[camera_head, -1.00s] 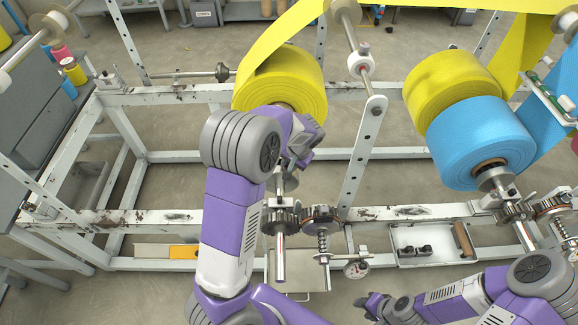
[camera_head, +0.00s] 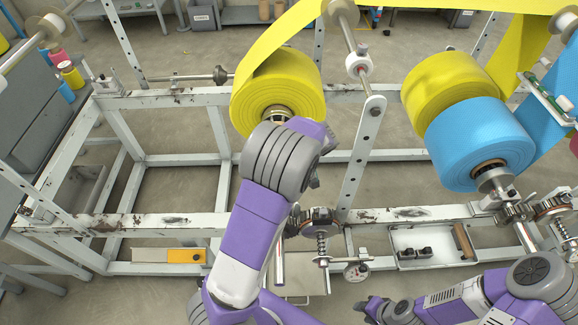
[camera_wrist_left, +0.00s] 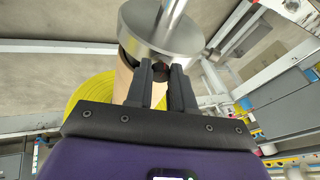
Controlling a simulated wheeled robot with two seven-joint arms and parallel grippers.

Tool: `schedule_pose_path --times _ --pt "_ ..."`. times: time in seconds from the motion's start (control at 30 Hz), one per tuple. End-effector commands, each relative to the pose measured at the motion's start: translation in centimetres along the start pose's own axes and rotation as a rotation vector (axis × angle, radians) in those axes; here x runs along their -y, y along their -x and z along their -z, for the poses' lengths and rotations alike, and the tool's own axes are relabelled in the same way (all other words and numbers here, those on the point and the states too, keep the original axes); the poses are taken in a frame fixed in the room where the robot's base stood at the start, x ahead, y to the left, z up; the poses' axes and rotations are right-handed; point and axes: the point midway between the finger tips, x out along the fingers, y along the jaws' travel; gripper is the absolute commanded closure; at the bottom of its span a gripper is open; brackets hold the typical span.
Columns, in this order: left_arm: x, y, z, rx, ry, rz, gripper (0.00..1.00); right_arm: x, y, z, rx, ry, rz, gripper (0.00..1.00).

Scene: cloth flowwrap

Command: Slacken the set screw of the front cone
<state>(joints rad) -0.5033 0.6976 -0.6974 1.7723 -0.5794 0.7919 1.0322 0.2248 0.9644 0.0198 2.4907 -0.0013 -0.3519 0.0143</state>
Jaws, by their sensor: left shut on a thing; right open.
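The front cone (camera_wrist_left: 190,38) is a shiny steel disc on a shaft, at the top of the left wrist view, against the cardboard core (camera_wrist_left: 123,80) of the yellow roll (camera_wrist_left: 88,92). My left gripper (camera_wrist_left: 161,72) has its dark fingers at the cone's rim, shut on a small dark piece that looks like the set screw; the fingers hide most of it. In the head view my left wrist covers the cone and fingertips, below the yellow roll (camera_head: 290,85). My right gripper (camera_head: 372,304) is open and empty at the bottom, apart from the frame.
The white frame rail (camera_head: 170,220) runs across the front. Gears (camera_head: 318,220) and a spring sit right of my left arm. A blue roll (camera_head: 470,140) stands at the right. A tray (camera_head: 430,240) with small parts and a yellow-and-white box (camera_head: 185,256) sit low.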

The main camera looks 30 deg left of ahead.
Motion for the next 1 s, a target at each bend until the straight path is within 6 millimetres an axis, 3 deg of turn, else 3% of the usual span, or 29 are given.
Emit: schedule_pose_path --times 0.5,0.53,0.67,1.0 --pt "-0.01 0.03 0.03 0.000 0.018 0.004 1.00 0.00 0.00 0.00 0.000 0.000 0.000 0.57" --pt "-0.01 0.03 0.03 0.000 0.018 0.004 0.73 0.00 0.00 0.00 0.000 0.000 0.000 0.57" --pt "-0.01 0.02 0.02 0.000 0.017 0.004 0.53 0.00 0.00 0.00 0.000 0.000 0.000 0.57" --pt "-0.01 0.44 0.03 0.000 0.016 0.004 0.52 0.07 0.20 -0.01 0.000 0.000 0.000 0.57"
